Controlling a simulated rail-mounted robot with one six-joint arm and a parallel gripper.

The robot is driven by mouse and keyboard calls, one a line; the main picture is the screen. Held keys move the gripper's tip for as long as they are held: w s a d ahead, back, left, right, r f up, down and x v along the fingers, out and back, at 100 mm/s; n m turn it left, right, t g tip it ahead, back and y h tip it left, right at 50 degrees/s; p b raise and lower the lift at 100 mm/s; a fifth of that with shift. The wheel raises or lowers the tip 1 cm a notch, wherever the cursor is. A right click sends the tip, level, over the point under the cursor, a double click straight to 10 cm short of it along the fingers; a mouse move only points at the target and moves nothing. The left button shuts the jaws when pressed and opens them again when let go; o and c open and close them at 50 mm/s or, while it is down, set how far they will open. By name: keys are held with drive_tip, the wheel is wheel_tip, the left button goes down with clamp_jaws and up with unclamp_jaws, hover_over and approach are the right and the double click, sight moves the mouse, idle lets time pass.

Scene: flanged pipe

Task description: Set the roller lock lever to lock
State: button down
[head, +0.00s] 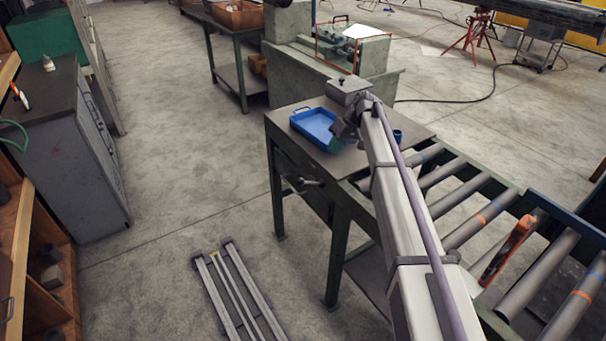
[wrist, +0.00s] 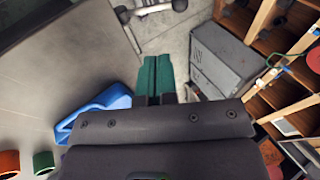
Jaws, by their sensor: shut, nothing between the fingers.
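A metal lever with a grey handle (head: 308,183) sticks out from the front side of the green-legged bench, below its top. In the head view my gripper (head: 337,144) is low over the bench top beside the blue tray, partly hidden by my wrist. The fingers appear apart from the lever.
The blue tray (head: 314,126) sits on the bench top (head: 283,118). An orange tool-like piece (head: 508,250) stands at the roller conveyor (head: 470,220). An orange ring (wrist: 8,162) and a green ring (wrist: 43,162) lie near the tray.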

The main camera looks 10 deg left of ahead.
drive_tip(key=shift+r, duration=0.1)
drive_tip(key=b, duration=1.2)
approach(312, 183)
drive_tip(key=a+f, duration=0.1)
drive_tip(key=s+a+f, duration=0.1)
drive_tip(key=a+f, duration=0.3)
drive_tip(key=shift+s+a+f, duration=0.15)
drive_tip(key=shift+s, duration=0.2)
